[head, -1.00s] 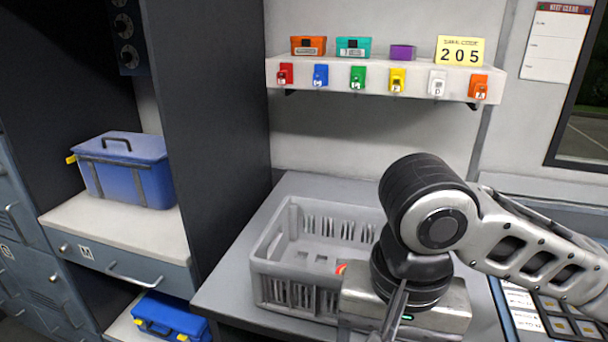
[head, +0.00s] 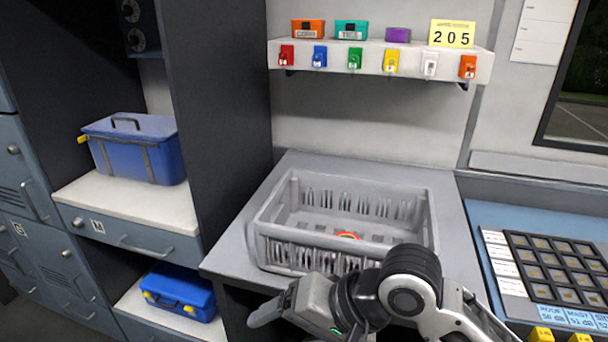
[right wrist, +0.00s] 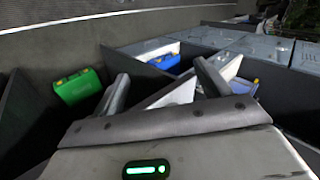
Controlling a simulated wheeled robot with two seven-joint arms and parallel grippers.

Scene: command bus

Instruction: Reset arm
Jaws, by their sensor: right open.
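My right arm comes in from the right in the head view. Its gripper (head: 268,312) is low, in front of the grey crate and the counter's front edge, pointing left. The right wrist view shows its two fingers (right wrist: 163,85) spread apart with nothing between them. My left gripper is in neither view. The grey crate (head: 345,258) stands on the counter. A small red-orange item (head: 348,235) lies in it, partly hidden by the crate.
A shelf (head: 375,58) with several coloured tags hangs above the crate. A blue case (head: 135,150) stands on a left shelf, and another blue case (head: 180,291) sits lower. A button panel (head: 555,265) is at right. A green case (right wrist: 78,87) shows in the right wrist view.

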